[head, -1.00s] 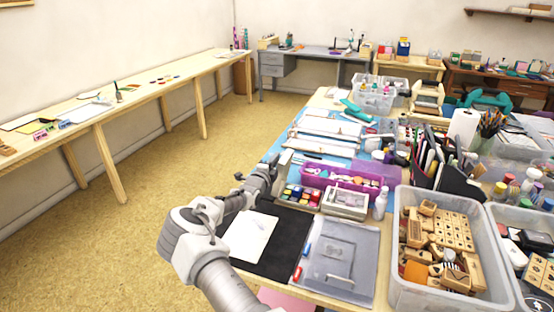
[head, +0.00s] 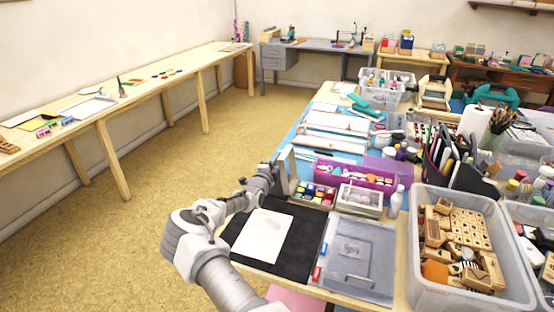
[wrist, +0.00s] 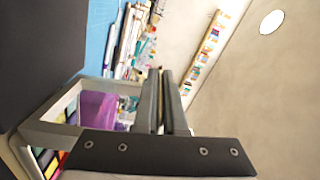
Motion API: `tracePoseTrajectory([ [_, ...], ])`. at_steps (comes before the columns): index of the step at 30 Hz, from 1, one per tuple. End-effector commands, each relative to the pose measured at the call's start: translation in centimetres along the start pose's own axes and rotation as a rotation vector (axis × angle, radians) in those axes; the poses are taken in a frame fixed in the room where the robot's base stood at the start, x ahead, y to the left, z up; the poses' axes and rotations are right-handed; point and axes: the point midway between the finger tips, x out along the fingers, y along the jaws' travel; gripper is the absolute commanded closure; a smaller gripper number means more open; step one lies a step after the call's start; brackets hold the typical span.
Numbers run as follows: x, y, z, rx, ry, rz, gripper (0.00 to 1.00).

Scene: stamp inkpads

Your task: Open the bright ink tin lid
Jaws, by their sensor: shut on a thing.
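The bright ink tin (head: 318,196), with several red, green and other coloured pads showing, sits at the black mat's far edge. A grey panel, which looks like its lid (head: 291,168), stands about upright at the tin's left side. My gripper (head: 277,174) is beside this panel, its fingertips partly hidden. In the wrist view my gripper (wrist: 164,76) has its two fingers close together with a narrow gap. What lies between them is hard to make out. Some coloured pads (wrist: 46,160) show at the lower left there.
A purple tray (head: 342,176) and a small pale box (head: 360,201) stand close to the tin's right and back. A white bottle (head: 396,201) is farther right. A clear crate of wooden stamps (head: 416,250) fills the right front. A white sheet (head: 262,237) lies on the black mat (head: 305,240).

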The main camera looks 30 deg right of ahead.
Motion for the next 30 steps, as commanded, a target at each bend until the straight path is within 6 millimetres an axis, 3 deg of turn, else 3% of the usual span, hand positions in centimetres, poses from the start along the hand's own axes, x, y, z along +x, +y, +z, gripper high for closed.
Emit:
tracePoseTrajectory([
  [7, 0.1, -0.3, 0.0, 0.0, 0.0, -0.004, 1.0],
  [8, 0.1, -0.3, 0.0, 0.001, -0.001, -0.004, 0.87],
  [12, 0.0, -0.2, 0.0, 0.001, -0.001, -0.002, 0.63],
  [23, -0.3, -0.1, 0.0, 0.0, 0.0, 0.0, 0.63],
  [30, -3.1, -0.2, 0.1, -0.001, -0.001, 0.001, 0.63],
])
